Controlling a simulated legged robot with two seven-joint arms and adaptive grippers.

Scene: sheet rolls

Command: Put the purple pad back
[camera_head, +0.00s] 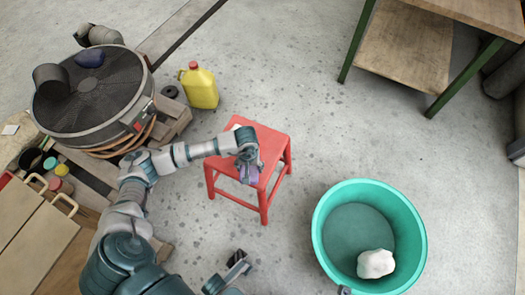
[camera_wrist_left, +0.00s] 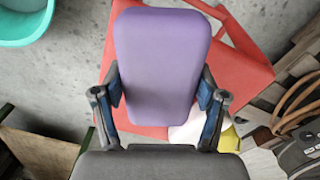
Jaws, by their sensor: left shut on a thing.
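The purple pad (camera_wrist_left: 162,62) is a rounded block held between the two fingers of my left gripper (camera_wrist_left: 160,90). In the head view the left gripper (camera_head: 249,163) is over the red stool (camera_head: 273,150), and the pad (camera_head: 250,176) shows below the fingers, partly hidden by them. In the wrist view the red stool (camera_wrist_left: 250,55) lies behind the pad. I cannot tell whether the pad touches the seat. My right gripper (camera_head: 238,262) is low in the head view, away from the stool; its fingers are too small to read.
A teal tub (camera_head: 325,205) with a white lump (camera_head: 375,264) stands right of the stool. A yellow jug (camera_head: 200,88) stands behind it. A round dark fan (camera_head: 92,95) is at the left. A green-legged table (camera_head: 405,45) is at the back right. Bare floor surrounds the stool.

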